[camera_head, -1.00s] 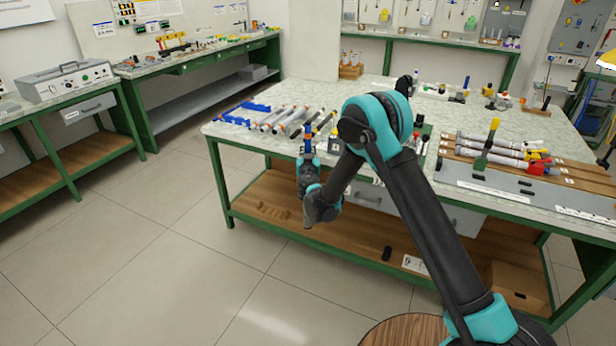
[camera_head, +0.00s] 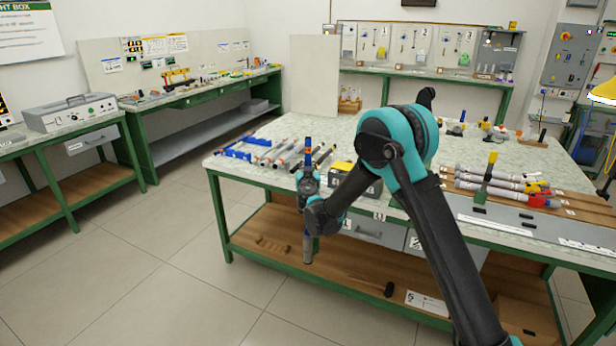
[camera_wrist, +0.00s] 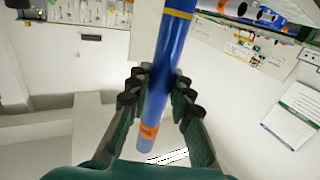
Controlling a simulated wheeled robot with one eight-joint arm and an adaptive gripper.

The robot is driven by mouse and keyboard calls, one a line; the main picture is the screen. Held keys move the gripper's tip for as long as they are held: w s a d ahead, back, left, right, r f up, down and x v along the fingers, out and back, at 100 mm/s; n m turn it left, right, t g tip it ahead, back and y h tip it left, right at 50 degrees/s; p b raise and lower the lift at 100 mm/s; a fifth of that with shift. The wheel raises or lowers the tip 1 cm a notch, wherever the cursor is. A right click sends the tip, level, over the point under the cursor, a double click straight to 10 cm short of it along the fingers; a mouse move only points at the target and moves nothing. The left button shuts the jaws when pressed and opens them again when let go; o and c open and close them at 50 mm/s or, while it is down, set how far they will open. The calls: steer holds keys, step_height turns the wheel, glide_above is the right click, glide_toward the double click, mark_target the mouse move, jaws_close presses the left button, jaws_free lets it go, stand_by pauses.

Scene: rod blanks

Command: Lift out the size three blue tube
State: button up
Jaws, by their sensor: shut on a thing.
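My gripper (camera_wrist: 160,85) is shut on a blue tube (camera_wrist: 172,50) with a yellow band and an orange band. In the wrist view the tube runs between the two fingers, with one end past them at the bottom and the other beyond the top edge. In the head view the tube's blue upper end (camera_head: 308,150) stands upright above my gripper (camera_head: 309,178), at the front edge of the bench. I cannot read a size mark on it.
Several grey tubes (camera_head: 276,152) lie across a blue rack (camera_head: 234,153) on the bench, left of my gripper. A dark box with a yellow part (camera_head: 345,172) is close on the right. More tubes (camera_head: 492,178) lie farther right. Floor in front is clear.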

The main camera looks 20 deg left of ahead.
step_height(320, 180, up, 13)
stand_by(0.8)
steer(key=shift+f, duration=0.1)
steer(key=shift+d, duration=0.1)
